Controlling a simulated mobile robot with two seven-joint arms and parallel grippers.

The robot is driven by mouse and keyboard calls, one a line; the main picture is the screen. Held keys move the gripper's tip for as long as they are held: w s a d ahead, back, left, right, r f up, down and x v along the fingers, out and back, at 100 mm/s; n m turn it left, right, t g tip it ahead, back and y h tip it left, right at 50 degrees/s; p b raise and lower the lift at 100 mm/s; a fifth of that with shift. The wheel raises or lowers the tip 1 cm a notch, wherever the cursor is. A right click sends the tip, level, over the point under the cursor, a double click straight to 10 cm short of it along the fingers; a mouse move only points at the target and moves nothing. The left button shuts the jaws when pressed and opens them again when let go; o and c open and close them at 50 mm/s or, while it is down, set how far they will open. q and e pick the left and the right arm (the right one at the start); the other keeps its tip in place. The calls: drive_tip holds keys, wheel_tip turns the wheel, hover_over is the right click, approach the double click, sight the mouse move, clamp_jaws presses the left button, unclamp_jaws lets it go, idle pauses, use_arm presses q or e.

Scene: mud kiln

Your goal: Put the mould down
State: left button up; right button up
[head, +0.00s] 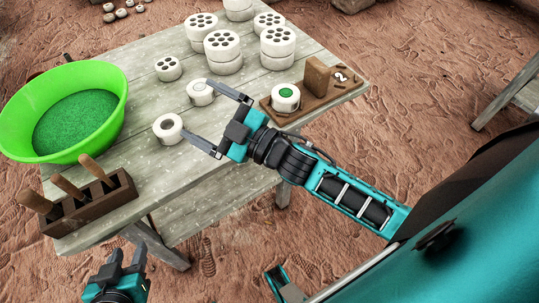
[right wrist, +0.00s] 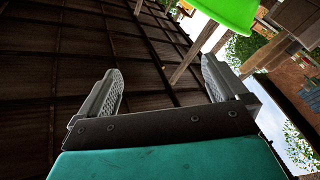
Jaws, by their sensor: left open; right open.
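A round white piece with one wide opening (head: 168,131) stands on the table near the green bowl. A second white piece with a closed-looking top (head: 199,95) stands behind it. A white ring filled with green (head: 285,100) stands on a brown board at the table's right end. I cannot tell which one is the mould. In the right wrist view my right gripper (right wrist: 158,78) is empty between the fingers.
The green bowl (head: 112,82) of green grains stands at the table's left. A wooden rack (head: 92,208) with several handled tools is at the near left edge. White pierced cylinders (head: 222,41), some stacked, fill the back. A wooden block (head: 315,76) stands on the brown board (head: 344,90).

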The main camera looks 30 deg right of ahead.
drive_tip(key=s+d+f+m+g+h, duration=0.3)
drive_tip(key=s+f+m, duration=0.2)
drive_tip(key=f, duration=0.3)
drive_tip(key=s+d+f+m+g+h, duration=0.3)
drive_tip(key=s+f+m+h, duration=0.1)
drive_tip(key=f, duration=0.4)
drive_tip(key=s+m, duration=0.1)
drive_tip(key=s, duration=0.1)
drive_tip(key=shift+s+d+f+m, duration=0.2)
drive_tip(key=shift+s+d+m, duration=0.05)
drive_tip(key=shift+s+m, duration=0.1)
drive_tip(key=shift+r, duration=0.1)
